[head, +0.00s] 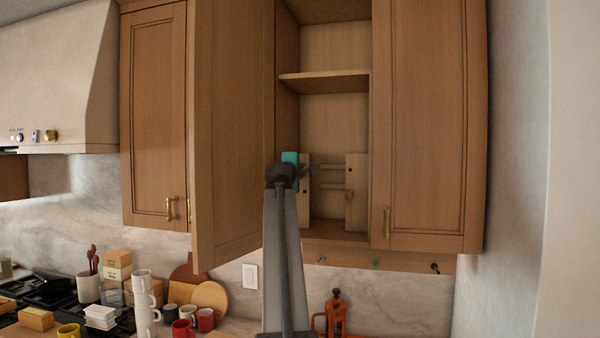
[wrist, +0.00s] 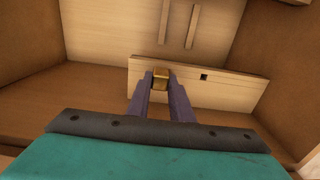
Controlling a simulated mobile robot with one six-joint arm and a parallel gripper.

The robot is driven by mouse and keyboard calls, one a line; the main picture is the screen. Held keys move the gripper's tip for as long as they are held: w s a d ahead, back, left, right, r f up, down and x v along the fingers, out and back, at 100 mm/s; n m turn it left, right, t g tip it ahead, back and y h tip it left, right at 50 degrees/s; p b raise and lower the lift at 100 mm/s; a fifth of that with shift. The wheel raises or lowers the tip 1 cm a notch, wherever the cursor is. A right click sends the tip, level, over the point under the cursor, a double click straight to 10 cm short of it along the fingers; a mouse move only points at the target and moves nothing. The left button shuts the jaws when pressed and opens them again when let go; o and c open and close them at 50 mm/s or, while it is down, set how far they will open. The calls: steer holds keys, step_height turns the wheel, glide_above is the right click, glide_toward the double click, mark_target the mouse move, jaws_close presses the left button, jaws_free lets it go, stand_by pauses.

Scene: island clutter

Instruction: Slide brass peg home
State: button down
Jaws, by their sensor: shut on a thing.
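In the wrist view my gripper (wrist: 161,80) has a teal body and two purple-grey fingers. It is shut on the brass peg (wrist: 160,74), whose brass end shows between the fingertips. The peg is in front of or against a pale wooden board (wrist: 235,86); how deep it sits is hidden. A dark square hole (wrist: 204,77) shows in the board, right of the peg. In the head view my gripper (head: 312,171) is at the cabinet's fixture, by its left upright (head: 304,205). A small brass piece (head: 349,195) shows at the right upright (head: 357,215).
The fixture stands inside an open cabinet, below a shelf (head: 325,82), with thin rails (head: 330,184) between its uprights. An open door (head: 232,130) stands left of my arm. Mugs (head: 184,333), boxes and an orange device (head: 336,315) clutter the counter below.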

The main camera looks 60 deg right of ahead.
steer(key=shift+w+d, duration=0.2)
steer(key=shift+d, duration=0.45)
stand_by(0.3)
steer(key=c, duration=1.5)
jaws_free()
steer(key=shift+a, duration=0.15)
steer(key=b+v, duration=0.5)
steer(key=v, duration=0.8)
steer(key=shift+s+a+b, duration=0.15)
steer(key=shift+a+b, duration=0.1)
steer(key=shift+b, duration=0.1)
